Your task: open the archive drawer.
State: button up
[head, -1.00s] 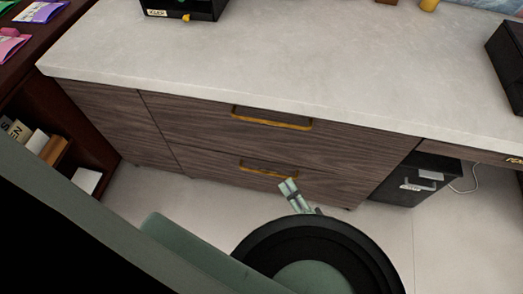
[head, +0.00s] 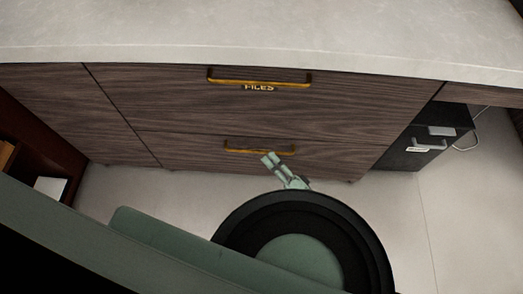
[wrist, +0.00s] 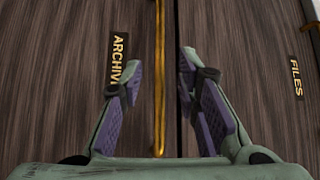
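The archive drawer (head: 200,149) is the lower dark wood-grain drawer and looks closed. Its brass bar handle (head: 245,148) also shows in the wrist view (wrist: 159,40), where it runs vertically beside the ARCHIVE label (wrist: 119,62). My gripper (head: 269,158) is at this handle, in front of the drawer. In the wrist view my gripper (wrist: 161,75) is open, with one finger on each side of the bar. The bar is nearer the middle than either finger, and I see no finger touching it. The ARCHIVE label is partly behind the left finger.
The upper drawer has a brass handle (head: 260,78) and a FILES label (head: 259,88); that label also shows in the wrist view (wrist: 296,75). A pale desktop (head: 260,35) overhangs above. A black cabinet (head: 425,145) stands at right. Floor is clear in front.

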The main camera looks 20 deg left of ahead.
aim_at(262, 152)
jog(key=x, duration=0.5)
jog(key=shift+w, duration=0.1)
grip_shut()
dwell(0.8)
